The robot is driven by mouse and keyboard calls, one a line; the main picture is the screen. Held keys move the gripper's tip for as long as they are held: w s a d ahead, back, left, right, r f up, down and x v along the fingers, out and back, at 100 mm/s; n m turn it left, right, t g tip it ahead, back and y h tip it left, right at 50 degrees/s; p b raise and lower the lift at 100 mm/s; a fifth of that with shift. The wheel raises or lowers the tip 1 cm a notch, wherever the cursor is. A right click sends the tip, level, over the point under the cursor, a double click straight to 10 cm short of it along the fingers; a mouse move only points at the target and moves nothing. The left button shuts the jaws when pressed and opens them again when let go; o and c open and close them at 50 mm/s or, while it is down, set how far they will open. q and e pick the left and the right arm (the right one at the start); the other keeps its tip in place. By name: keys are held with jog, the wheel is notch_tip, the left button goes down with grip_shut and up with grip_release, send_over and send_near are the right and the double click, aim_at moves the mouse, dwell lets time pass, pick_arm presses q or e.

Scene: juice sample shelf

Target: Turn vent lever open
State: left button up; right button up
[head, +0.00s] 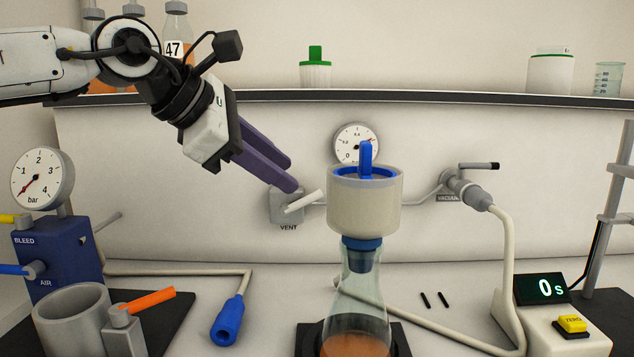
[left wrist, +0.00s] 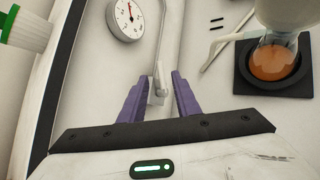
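The vent lever (head: 304,201) is a short cream handle on a grey valve block (head: 275,207) on the back wall, above the VENT label. It slants up to the right. My left gripper (head: 289,174) reaches in from the upper left, its two purple fingers close to the lever. The left wrist view shows this gripper (left wrist: 158,80) open, with the lever (left wrist: 160,77) in the gap between the fingertips. I cannot tell whether a finger touches it. My right gripper is not in view.
A filter funnel (head: 365,205) with a blue handle sits on a flask (head: 362,295) just right of the lever. A pressure gauge (head: 356,143) is on the wall above. A shelf edge (head: 430,97) runs behind my arm. A pump with a bar gauge (head: 42,178) stands left.

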aim_at(314, 193)
pick_arm(q)
jog(key=x, duration=0.9)
jog(key=shift+d, duration=0.2)
jog(key=shift+w+d+f, duration=0.2)
jog(key=shift+w+f, duration=0.05)
jog(key=shift+f, duration=0.05)
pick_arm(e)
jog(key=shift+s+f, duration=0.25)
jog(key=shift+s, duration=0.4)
pick_arm(q)
jog(key=shift+c, duration=0.4)
grip_shut()
